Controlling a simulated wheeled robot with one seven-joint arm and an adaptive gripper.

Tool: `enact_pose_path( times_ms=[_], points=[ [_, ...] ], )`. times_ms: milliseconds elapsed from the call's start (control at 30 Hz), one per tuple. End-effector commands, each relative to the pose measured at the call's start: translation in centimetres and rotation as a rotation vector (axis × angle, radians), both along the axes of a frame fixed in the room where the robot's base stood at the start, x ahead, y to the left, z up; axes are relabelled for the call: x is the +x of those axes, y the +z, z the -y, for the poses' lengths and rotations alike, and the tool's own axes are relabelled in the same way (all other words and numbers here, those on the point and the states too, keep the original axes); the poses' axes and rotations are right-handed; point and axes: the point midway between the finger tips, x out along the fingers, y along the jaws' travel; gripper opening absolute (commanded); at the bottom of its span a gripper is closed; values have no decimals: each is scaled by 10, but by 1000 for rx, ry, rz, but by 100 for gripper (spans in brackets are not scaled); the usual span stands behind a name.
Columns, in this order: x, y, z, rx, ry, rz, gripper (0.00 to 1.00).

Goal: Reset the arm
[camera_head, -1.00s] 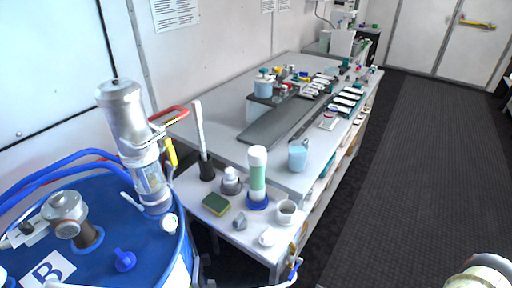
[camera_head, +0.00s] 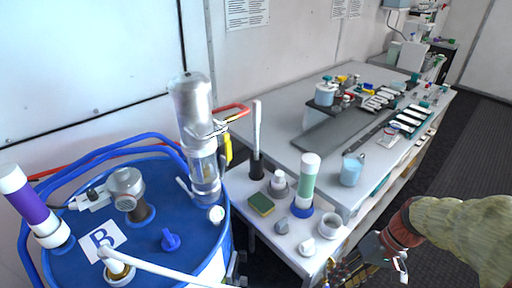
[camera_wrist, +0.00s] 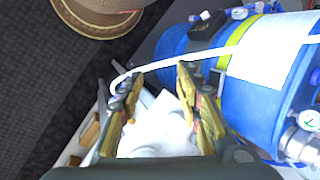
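My gripper (camera_head: 345,274) shows at the lower right of the head view, at the end of my arm, beside the front of the small white side table (camera_head: 262,222). In the wrist view my gripper (camera_wrist: 158,82) has its two yellow-and-dark fingers spread apart, with a gap between the tips. White surfaces (camera_wrist: 158,128) show between and beyond the fingers; I cannot tell exactly what they are. Nothing is visibly pinched. The fingertips are partly cut off or hidden in the head view.
A blue drum (camera_head: 190,262) marked B stands at left, with a metal pump (camera_head: 194,125) and a white hose (camera_head: 165,271). The side table holds a green-and-white tube (camera_head: 307,182), a sponge (camera_head: 261,204) and white fittings. A long workbench (camera_head: 282,130) runs behind. Dark floor (camera_head: 455,165) is open at right.

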Motion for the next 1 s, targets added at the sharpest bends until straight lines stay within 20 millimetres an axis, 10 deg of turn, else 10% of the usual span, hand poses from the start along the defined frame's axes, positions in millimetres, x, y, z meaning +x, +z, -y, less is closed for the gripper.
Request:
enact_pose_path(
  times_ms=[500, 1000],
  points=[
    [-19, 146, -64, -460, 30, 488, 35],
    [-23, 160, -69, -474, 13, 559, 35]
  ],
)
